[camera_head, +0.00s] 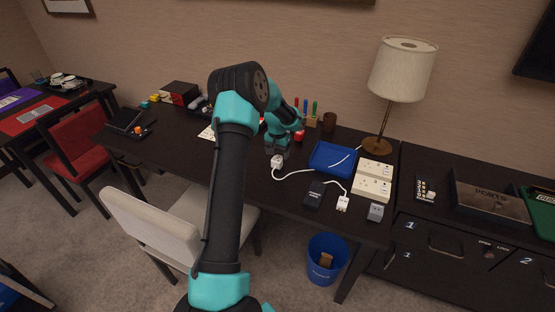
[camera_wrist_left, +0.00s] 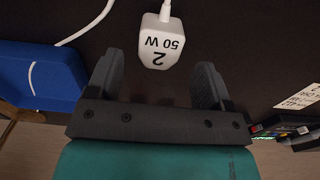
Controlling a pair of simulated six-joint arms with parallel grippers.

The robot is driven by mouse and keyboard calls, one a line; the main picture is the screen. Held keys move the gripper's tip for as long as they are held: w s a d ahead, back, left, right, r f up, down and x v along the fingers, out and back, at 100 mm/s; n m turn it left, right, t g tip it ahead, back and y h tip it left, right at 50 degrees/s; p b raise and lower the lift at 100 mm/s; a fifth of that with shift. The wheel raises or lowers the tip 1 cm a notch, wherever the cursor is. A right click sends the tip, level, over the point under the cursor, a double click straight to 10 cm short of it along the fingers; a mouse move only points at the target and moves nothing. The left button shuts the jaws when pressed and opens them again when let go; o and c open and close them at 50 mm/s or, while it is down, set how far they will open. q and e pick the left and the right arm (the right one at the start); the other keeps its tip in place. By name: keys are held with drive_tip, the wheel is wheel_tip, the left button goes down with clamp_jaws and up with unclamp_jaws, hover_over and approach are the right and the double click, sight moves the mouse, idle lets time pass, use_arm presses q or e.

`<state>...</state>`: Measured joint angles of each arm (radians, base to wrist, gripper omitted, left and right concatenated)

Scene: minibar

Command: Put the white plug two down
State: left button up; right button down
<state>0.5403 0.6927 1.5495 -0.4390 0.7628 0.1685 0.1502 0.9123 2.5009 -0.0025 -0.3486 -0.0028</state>
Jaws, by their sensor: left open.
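The white plug two (camera_head: 277,161), marked "2 50 W", lies on the dark desk with its white cable running right. It also shows close up in the left wrist view (camera_wrist_left: 160,44), with its cable toward the top edge. My left gripper (camera_head: 277,153) is open and empty, above the desk at the plug. In the left wrist view its two fingers (camera_wrist_left: 158,72) stand apart on either side of the plug's near end, with gaps between. My right gripper is not in view.
A blue tray (camera_head: 319,165), two white power strips (camera_head: 371,188), a black adapter (camera_head: 315,195) and another white plug (camera_head: 342,203) lie to the right. A lamp (camera_head: 376,144) stands behind. A chair (camera_head: 150,230) and blue bin (camera_head: 313,272) are in front.

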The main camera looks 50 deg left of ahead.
sight(278, 159)
use_arm(q)
wheel_tip(278, 159, up, 7)
idle(0.3)
drive_tip(key=shift+r, duration=0.1)
idle(0.4)
